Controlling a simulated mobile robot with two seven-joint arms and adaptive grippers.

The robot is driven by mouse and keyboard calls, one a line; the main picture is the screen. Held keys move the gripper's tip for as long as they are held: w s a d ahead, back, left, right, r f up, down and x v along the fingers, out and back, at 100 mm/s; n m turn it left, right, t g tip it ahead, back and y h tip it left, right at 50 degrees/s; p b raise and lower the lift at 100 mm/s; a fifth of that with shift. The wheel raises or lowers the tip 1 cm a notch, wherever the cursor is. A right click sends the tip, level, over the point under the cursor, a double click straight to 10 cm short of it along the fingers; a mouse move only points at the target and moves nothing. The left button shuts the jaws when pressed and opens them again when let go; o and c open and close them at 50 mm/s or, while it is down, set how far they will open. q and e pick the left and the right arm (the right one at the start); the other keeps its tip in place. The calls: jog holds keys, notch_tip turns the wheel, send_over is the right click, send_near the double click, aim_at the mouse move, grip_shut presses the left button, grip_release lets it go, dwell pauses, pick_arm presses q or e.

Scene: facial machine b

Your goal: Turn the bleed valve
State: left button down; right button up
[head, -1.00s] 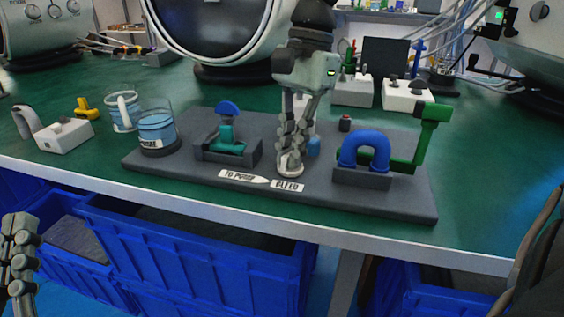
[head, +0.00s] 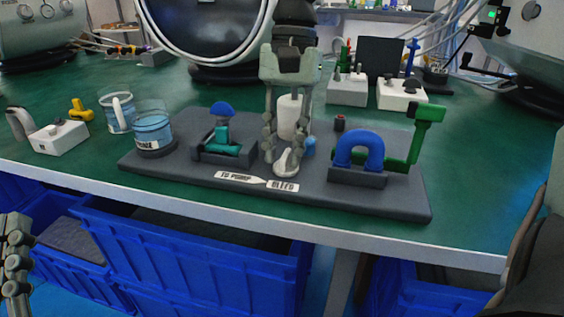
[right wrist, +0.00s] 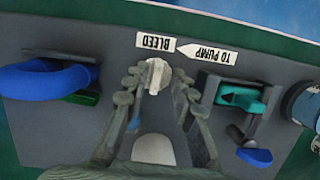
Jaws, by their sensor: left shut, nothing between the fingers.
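The bleed valve's white knob (head: 287,162) stands on the dark grey base plate (head: 390,200), behind the "TO PUMP" and "BLEED" labels (head: 257,181). It also shows in the right wrist view (right wrist: 155,74), its narrow grip running towards and away from the labels. My right gripper (head: 282,160) points down over the knob. Its fingers are spread, one on each side of the knob, with gaps visible in the wrist view (right wrist: 156,84). Its fingers partly hide the knob in the head view. My left gripper (head: 14,255) is shut and empty at the lower left, off the table.
A teal valve with a blue handle (head: 222,108) stands left of the knob. A blue curved pipe (head: 360,147) and green lever (head: 425,130) stand right. A white cylinder (head: 289,117) stands behind. Beakers (head: 152,128) sit left. Blue crates (head: 190,255) are below the table (head: 480,190).

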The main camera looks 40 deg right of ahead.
aim_at(283, 157)
jog(key=shift+s+f, duration=0.1)
jog(key=shift+r+p, duration=0.4)
jog(key=shift+r, duration=0.15)
jog(key=v, duration=0.1)
jog(key=p+v, duration=0.2)
jog(key=shift+s+a+r, duration=0.25)
jog(key=shift+r, duration=0.2)
